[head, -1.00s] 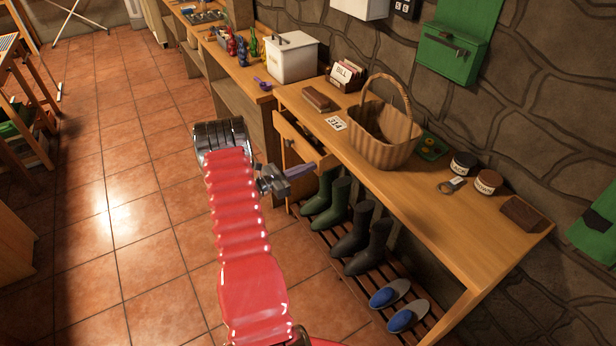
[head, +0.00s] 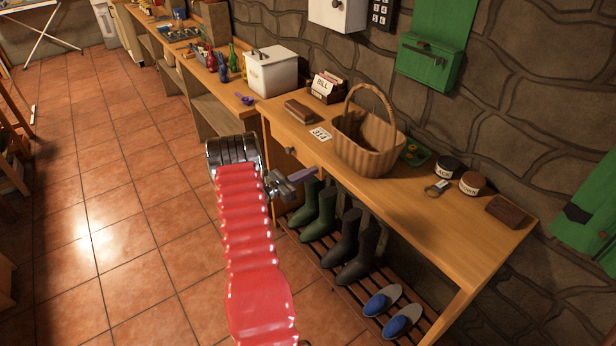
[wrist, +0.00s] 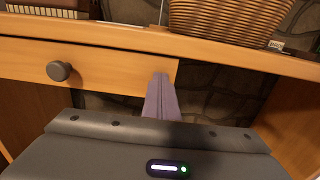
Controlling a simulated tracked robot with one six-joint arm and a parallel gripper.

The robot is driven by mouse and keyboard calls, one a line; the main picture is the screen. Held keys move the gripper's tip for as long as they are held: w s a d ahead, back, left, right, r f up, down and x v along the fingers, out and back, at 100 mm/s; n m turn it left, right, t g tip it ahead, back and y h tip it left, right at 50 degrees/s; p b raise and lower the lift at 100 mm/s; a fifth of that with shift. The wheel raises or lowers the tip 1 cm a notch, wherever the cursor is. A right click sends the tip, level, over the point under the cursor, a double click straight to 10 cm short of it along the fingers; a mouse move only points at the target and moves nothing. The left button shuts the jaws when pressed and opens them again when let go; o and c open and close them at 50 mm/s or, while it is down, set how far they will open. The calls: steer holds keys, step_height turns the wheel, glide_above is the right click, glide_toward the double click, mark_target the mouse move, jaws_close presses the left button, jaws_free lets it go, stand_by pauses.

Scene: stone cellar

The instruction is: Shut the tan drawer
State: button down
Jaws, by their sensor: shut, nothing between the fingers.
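The tan drawer (head: 277,138) is under the left part of the wooden bench top. Its front looks flush, or very nearly so, with the bench edge, and no opening shows above it. In the wrist view the drawer front (wrist: 112,68) runs across the upper left with a dark round knob (wrist: 59,70). My gripper (head: 314,171) is shut and empty, with its purple fingers at the right end of the drawer front. In the wrist view the fingertips (wrist: 161,80) overlap that right end; I cannot tell whether they touch it.
On the bench (head: 440,230) stand a wicker basket (head: 368,150), a brown block (head: 299,111), a card box (head: 327,88) and two jars. Boots (head: 348,245) and blue slippers (head: 392,310) sit on a slatted rack below. The tiled floor at left is clear.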

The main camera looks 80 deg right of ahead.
steer(key=shift+s+d+r, duration=0.1)
steer(key=shift+s+d, duration=0.1)
steer(key=shift+d, duration=0.1)
steer(key=v, duration=1.4)
steer(key=shift+w+a, duration=0.25)
